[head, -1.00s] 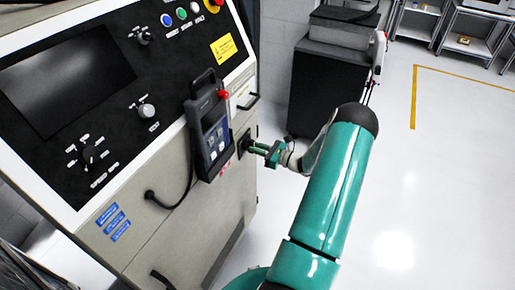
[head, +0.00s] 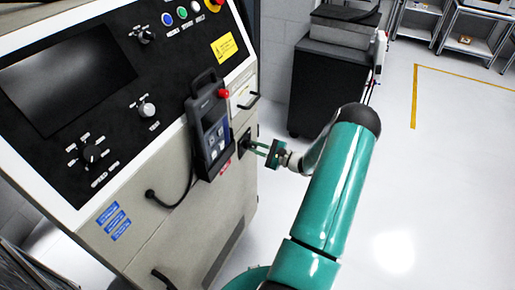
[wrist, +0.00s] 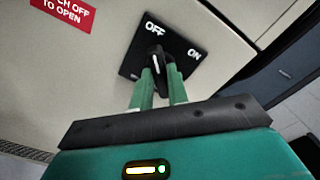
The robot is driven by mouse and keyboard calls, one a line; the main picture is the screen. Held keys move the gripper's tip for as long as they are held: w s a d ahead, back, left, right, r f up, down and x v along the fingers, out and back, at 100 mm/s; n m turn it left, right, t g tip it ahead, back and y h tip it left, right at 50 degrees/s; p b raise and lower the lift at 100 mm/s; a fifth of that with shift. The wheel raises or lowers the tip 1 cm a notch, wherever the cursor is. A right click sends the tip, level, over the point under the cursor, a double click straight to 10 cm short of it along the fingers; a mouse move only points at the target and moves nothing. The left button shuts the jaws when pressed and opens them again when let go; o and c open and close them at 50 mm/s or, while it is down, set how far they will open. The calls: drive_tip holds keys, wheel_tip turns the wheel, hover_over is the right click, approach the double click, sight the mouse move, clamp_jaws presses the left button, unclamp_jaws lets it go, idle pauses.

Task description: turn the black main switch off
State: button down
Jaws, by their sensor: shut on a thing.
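The black main switch (wrist: 155,62) is a knob with a white line, on a square black plate marked OFF and ON. In the wrist view its white line runs nearly up and down, with its upper end towards OFF. My gripper (wrist: 162,80) has its two green fingers on either side of the knob, shut on it. In the head view my gripper (head: 250,146) reaches the switch plate (head: 243,140) on the cabinet's right part; the knob itself is hidden there by the fingers.
A handheld pendant (head: 213,135) with a red button hangs just left of the switch, its cable looping below. A dark cabinet (head: 330,80) stands behind. The floor at right is clear.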

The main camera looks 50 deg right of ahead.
idle(0.3)
drive_tip(key=c, duration=1.4)
unclamp_jaws()
drive_tip(key=shift+o, duration=0.2)
drive_tip(key=v, duration=1.4)
